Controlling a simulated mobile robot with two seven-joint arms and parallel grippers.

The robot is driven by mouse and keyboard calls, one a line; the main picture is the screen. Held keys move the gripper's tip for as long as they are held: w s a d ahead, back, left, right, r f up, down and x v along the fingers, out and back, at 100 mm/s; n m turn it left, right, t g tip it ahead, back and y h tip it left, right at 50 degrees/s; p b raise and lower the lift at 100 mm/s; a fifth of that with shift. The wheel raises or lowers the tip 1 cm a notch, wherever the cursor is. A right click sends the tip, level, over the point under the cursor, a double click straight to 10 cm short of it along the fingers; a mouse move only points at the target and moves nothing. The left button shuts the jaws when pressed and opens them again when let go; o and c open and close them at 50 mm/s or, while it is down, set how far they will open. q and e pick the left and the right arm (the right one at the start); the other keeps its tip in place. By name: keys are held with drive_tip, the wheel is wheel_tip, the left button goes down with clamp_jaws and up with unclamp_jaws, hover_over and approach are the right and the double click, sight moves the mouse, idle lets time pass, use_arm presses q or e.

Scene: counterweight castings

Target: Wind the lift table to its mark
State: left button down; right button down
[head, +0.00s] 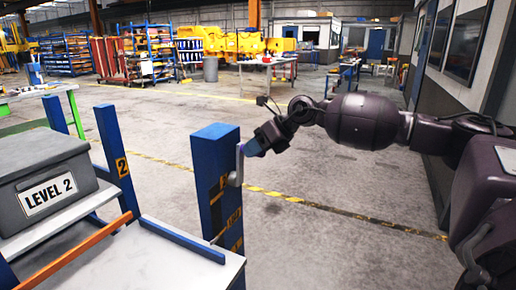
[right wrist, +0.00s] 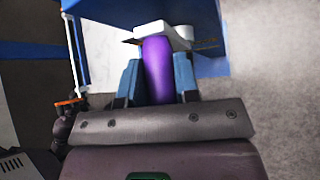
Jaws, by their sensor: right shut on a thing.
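A tall blue post (head: 213,170) with yellow markings stands right of the lift table's pale top (head: 140,262). A grey crank arm (head: 235,172) is on the post's right side. My right gripper (head: 254,148) reaches it from the right and is shut on the purple crank handle (head: 241,150). In the right wrist view the purple handle (right wrist: 157,65) stands between the two blue-grey fingers (right wrist: 158,80), below a white crank part (right wrist: 160,32). A shorter blue post (head: 114,150) carries a yellow 2. My left gripper is out of view.
A grey box (head: 45,180) labelled LEVEL 2 sits at the left, behind an orange bar (head: 75,250). A yellow-black floor line (head: 330,209) crosses the open concrete floor. A grey booth wall (head: 440,95) is at the right.

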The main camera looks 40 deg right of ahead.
drive_tip(key=shift+s+a+f, duration=0.3)
drive_tip(key=shift+a+f, duration=0.05)
drive_tip(key=shift+a, duration=0.2)
drive_tip(key=shift+f, duration=0.2)
drive_tip(key=c, duration=1.2)
unclamp_jaws()
drive_tip(key=o, duration=0.4)
drive_tip(key=shift+w+a+r, duration=0.1)
drive_tip(key=shift+c, duration=0.2)
drive_tip(key=shift+r, duration=0.15)
drive_tip(key=shift+r, duration=0.1)
